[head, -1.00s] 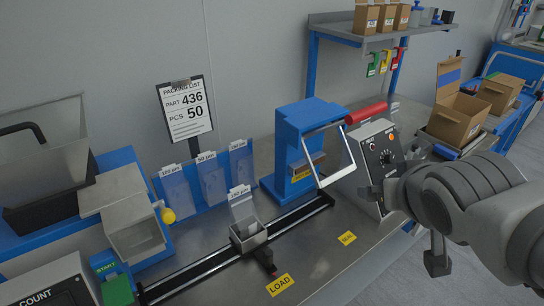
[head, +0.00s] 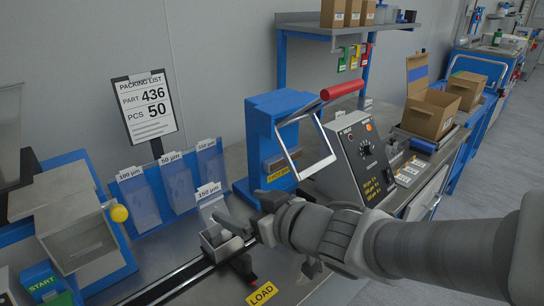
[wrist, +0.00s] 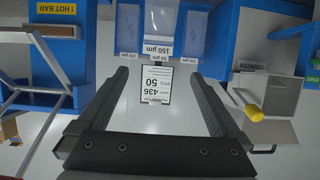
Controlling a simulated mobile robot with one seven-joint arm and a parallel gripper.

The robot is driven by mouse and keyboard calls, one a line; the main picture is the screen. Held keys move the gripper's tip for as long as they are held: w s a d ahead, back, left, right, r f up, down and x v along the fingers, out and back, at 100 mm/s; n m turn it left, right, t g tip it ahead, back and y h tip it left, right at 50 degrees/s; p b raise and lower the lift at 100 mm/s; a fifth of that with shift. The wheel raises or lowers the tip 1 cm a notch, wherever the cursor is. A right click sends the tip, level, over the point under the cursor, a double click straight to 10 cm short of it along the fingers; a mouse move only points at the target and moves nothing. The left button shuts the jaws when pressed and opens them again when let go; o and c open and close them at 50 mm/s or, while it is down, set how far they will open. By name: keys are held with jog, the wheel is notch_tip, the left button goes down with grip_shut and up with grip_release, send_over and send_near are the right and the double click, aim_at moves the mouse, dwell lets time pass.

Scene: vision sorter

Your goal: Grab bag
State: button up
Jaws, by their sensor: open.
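Clear bags labelled 100 µm (head: 140,208) and 50 µm (head: 176,190) hang in a blue rack, with a third rack bag (head: 210,168) to their right. Another bag, labelled 150 µm (head: 211,207), stands in a small metal carriage (head: 222,250) on the rail in front. My gripper (head: 222,208) is open and empty, near this bag and above the carriage in the head view. In the wrist view, upside down, the open fingers (wrist: 159,73) spread below the 150 µm bag (wrist: 162,22); nothing is between them at close range. The gripper partly hides the carriage.
The blue sealer (head: 262,130) with its red handle (head: 343,91) stands right of the rack. A control box (head: 362,160) is beside it. The packing list (head: 144,104) stands behind. A metal chute (head: 80,240) is at left. Open cartons (head: 432,112) are at far right.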

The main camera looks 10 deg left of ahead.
jog(key=shift+w+a+p, duration=0.8)
jog(key=shift+a+p, duration=0.15)
jog(key=shift+p, duration=0.25)
jog(key=b, duration=0.2)
send_near(208, 191)
jog(key=f+x, duration=0.1)
jog(key=x, duration=0.3)
jog(key=shift+r+b+x, duration=0.15)
jog(key=shift+b+x, duration=0.3)
jog(key=shift+x, duration=1)
jog(key=shift+r+b+x, duration=0.2)
jog(key=shift+b+x, duration=0.2)
jog(key=shift+x, duration=1)
jog(key=shift+w+a, duration=0.1)
jog(key=shift+w, duration=0.05)
grip_shut()
